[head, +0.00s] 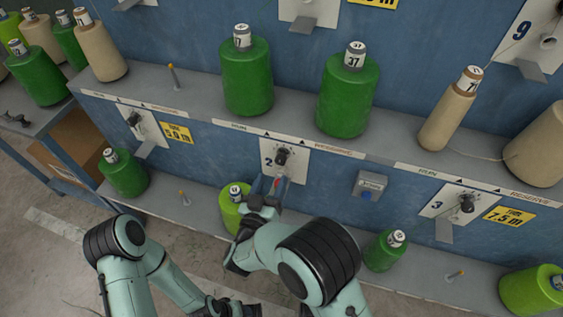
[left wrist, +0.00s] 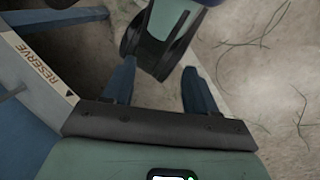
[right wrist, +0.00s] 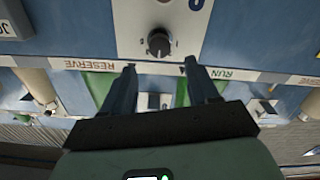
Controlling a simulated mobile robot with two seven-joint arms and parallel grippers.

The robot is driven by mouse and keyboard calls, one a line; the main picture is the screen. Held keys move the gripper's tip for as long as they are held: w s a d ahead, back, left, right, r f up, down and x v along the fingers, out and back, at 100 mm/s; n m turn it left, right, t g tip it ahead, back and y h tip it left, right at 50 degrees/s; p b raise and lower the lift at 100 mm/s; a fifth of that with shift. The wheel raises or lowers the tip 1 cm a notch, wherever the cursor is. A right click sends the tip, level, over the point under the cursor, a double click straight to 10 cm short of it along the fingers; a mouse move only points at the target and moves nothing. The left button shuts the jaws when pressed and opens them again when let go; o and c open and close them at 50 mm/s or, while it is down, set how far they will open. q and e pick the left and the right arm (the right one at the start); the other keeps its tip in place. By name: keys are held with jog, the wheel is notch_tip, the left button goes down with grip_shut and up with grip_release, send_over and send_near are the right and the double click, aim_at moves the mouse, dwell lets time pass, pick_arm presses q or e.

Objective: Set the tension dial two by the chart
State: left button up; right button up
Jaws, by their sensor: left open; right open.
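Dial two is a dark round knob (head: 282,156) on a white plate (head: 270,162) marked 2, on the blue panel below the shelf edge. In the right wrist view the dial (right wrist: 158,42) shows upside down, just ahead of the fingers. My right gripper (head: 270,185) is open and empty, just below and in front of the dial, apart from it. Its two fingers also show in the right wrist view (right wrist: 162,75). My left gripper (left wrist: 158,68) is open and empty, low over the floor. I cannot make out a chart or the dial's exact setting.
Green spools (head: 247,85) and tan cones stand on the upper shelf. A lime spool (head: 231,215) stands on the lower shelf close to my right gripper. Dial three (head: 466,203) is at right, with a yellow 7.5 m tag (head: 509,215). Another yellow tag (head: 177,133) reads 5.0 m.

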aim_at(279, 162)
jog(key=x, duration=0.8)
jog(key=shift+f+b, duration=0.1)
jog(key=shift+b, duration=0.3)
jog(key=c, duration=1)
